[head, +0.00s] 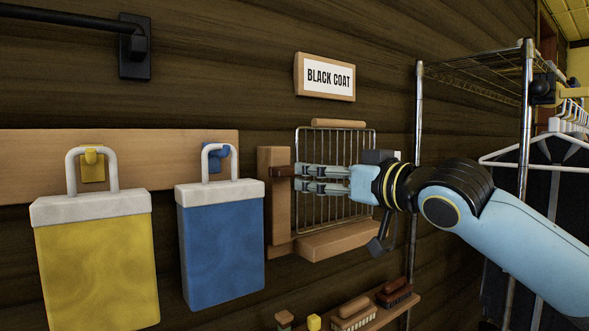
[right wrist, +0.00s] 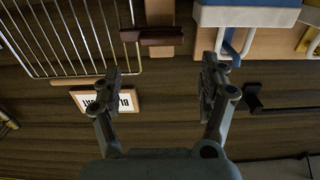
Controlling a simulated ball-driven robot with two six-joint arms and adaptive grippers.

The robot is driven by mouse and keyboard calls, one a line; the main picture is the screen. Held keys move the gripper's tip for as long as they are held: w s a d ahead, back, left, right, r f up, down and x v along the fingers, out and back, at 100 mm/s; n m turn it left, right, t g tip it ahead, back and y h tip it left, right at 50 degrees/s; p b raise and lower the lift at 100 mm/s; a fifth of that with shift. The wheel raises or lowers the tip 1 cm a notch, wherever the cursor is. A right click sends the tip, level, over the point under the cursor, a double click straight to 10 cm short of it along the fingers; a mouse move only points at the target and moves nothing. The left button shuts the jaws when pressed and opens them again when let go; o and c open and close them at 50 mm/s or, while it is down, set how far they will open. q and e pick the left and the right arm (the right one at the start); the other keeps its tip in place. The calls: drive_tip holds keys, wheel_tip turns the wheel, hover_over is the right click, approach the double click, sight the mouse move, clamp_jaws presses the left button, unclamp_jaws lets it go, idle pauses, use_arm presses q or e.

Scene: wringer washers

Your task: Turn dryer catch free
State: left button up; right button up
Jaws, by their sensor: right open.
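The dryer is a wire rack (head: 336,150) with wooden bars, mounted on the dark plank wall under a "BLACK COAT" sign (head: 328,78). The catch, a small dark brown bar (head: 282,171), lies level across the wooden post at the rack's left edge. In the right wrist view the catch (right wrist: 153,36) lies ahead of the fingers, reaching from the post toward the wires. My right gripper (head: 300,178) comes in from the right in front of the rack, with its fingertips close to the catch. In the wrist view it is open with nothing between its fingers. Contact cannot be told.
A yellow bag (head: 98,265) and a blue bag (head: 222,245) hang on a wooden board to the left. A low shelf (head: 375,315) holds several brushes below. A metal clothes rack (head: 417,200) stands on the right.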

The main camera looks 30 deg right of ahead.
drive_tip(key=shift+w+a+p, duration=0.25)
drive_tip(key=shift+w, duration=1.3)
drive_tip(key=shift+w+a+p, duration=0.25)
drive_tip(key=shift+w+p, duration=0.05)
drive_tip(key=shift+w, duration=1.2)
drive_tip(key=shift+w+a+p, duration=0.25)
drive_tip(key=shift+w, duration=1.3)
drive_tip(key=shift+f, duration=0.1)
drive_tip(key=c, duration=1.4)
drive_tip(key=shift+c, duration=0.2)
